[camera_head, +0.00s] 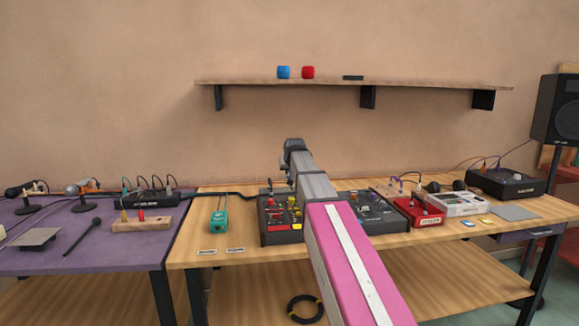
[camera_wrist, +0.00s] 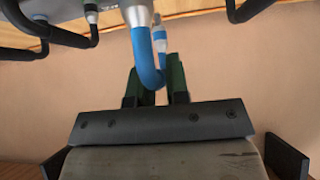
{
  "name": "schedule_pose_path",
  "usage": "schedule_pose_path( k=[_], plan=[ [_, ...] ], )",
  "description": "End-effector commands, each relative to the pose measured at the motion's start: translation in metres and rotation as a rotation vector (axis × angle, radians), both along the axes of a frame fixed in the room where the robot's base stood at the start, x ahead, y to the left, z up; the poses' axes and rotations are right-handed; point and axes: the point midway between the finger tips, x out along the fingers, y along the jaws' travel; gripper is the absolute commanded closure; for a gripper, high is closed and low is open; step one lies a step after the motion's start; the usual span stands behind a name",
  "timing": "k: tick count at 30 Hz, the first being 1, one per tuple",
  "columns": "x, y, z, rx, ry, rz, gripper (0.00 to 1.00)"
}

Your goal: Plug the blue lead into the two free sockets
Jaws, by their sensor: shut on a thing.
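In the wrist view, my gripper (camera_wrist: 160,80) has its two dark green fingers close together around part of the blue lead (camera_wrist: 147,62). The lead bends in a tight loop at the fingers. One pale, metallic plug end points up to the top edge, close to grey equipment; whether it touches or sits in a socket I cannot tell. A slimmer blue and white part (camera_wrist: 159,36) shows just behind. In the head view, the end of my arm is over the dark knobbed box (camera_head: 277,235); the blue lead and free sockets cannot be made out.
Black leads and plugs (camera_wrist: 82,40) crowd the wrist view's top left. On the wooden table stand a teal box (camera_head: 219,222), a red box (camera_head: 418,210) and a white unit (camera_head: 466,204). A purple table (camera_head: 50,255) is at left; a shelf (camera_head: 420,85) is above.

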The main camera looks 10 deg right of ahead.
Motion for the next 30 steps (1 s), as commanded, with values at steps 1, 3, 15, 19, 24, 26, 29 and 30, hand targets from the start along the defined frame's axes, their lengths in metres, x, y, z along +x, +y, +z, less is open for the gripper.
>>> schedule_pose_path(
  k=[1,3,15,19,24,26,29,30],
  plan=[
    [0.0,0.0,-0.005,0.0,0.001,0.0,1.0],
    [0.0,0.0,-0.01,0.0,0.001,0.0,1.0],
    [0.0,0.0,-0.02,0.0,-0.001,0.0,1.0],
    [0.0,0.0,-0.02,0.0,-0.001,0.0,1.0],
    [0.0,0.0,-0.02,0.0,0.0,0.0,1.0],
    [0.0,0.0,-0.02,0.0,0.0,0.0,1.0],
    [0.0,0.0,-0.02,0.0,0.0,0.0,1.0],
    [0.0,0.0,-0.02,0.0,0.0,0.0,1.0]
  ],
)
